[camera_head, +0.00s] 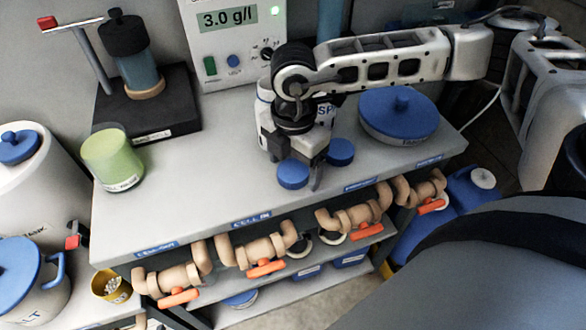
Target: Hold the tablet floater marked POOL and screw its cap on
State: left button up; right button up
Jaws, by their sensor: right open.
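My right gripper (299,161) reaches down over the middle of the grey bench, its fingers open. A small round blue cap (293,175) shows at its fingertips, apparently between them; contact is unclear. A second blue cap (341,152) lies just right of the fingers. A white container (326,112) lettered "SP..." stands behind the gripper, mostly hidden by it. I cannot make out the word POOL anywhere. My left gripper is out of view.
A green cup (112,158) stands at the bench's left, near a black stand (150,112) with a red-handled lever. A dosing panel (234,40) stands behind. Pipes with orange-handled valves (265,252) run below the front edge. The bench's left middle is clear.

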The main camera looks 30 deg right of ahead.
jog(key=c, duration=1)
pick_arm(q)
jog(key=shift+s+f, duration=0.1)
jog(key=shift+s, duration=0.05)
pick_arm(e)
jog(key=shift+c, duration=0.2)
jog(key=shift+r, duration=0.15)
jog(key=shift+r, duration=0.2)
notch_tip(320, 180, up, 2)
jog(key=shift+r, duration=0.1)
pick_arm(q)
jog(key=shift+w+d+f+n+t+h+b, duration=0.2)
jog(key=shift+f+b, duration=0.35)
jog(key=shift+b, duration=1)
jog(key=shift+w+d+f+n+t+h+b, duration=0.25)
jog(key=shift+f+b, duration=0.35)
jog(key=shift+b, duration=1)
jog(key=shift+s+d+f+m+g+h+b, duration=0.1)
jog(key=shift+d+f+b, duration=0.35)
jog(key=shift+b, duration=1.1)
pick_arm(e)
jog(key=s+r, duration=1)
jog(key=s, duration=0.4)
jog(key=shift+a, duration=0.2)
